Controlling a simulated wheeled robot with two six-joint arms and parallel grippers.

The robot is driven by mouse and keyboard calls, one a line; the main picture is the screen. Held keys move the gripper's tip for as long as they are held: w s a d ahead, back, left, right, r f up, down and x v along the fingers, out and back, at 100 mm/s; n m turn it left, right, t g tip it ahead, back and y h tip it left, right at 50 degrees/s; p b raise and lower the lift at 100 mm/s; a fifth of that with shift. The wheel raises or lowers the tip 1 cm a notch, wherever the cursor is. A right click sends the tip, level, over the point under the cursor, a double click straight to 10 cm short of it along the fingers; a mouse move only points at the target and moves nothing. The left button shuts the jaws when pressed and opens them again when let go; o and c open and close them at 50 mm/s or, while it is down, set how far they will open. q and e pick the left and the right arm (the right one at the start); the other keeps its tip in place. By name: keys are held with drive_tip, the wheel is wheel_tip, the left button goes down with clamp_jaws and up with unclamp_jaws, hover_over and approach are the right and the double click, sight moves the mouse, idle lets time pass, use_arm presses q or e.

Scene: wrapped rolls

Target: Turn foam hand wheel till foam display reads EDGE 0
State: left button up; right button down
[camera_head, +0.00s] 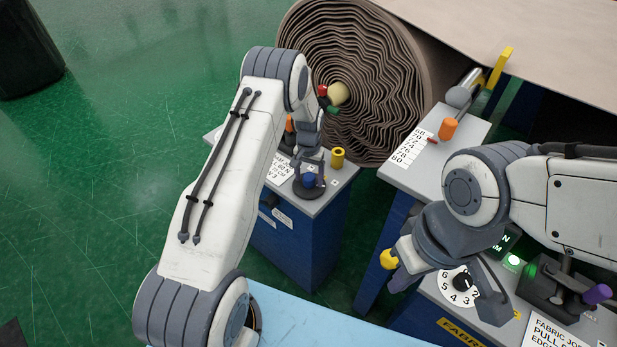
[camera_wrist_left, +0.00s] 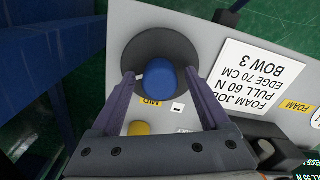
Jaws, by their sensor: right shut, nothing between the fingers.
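A dark round disc with a blue knob (camera_wrist_left: 159,82), which looks like the foam hand wheel, sits on the grey foam panel (camera_wrist_left: 130,20). It also shows in the head view (camera_head: 309,181). My left gripper (camera_wrist_left: 160,78) is open, its two fingers on either side of the blue knob; I cannot tell whether they touch it. In the head view my left gripper (camera_head: 309,168) is over the disc. Green upside-down display text (camera_wrist_left: 302,162) is cropped at the lower right; its EDGE value is not readable. My right gripper (camera_head: 403,279) is shut and empty over the right console.
A foam job card (camera_wrist_left: 252,80) lies beside the disc, and a yellow knob (camera_wrist_left: 139,128) is close to my left gripper. A large wrapped roll (camera_head: 350,60) stands behind. A numbered dial (camera_head: 446,291) and purple-ended lever (camera_head: 597,294) are near my right arm.

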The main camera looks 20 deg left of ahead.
sight(309, 176)
idle(0.3)
use_arm(q)
wheel_tip(309, 176, up, 9)
drive_tip(key=shift+r+b, duration=0.2)
drive_tip(key=shift+b, duration=1)
drive_tip(key=shift+r, duration=0.5)
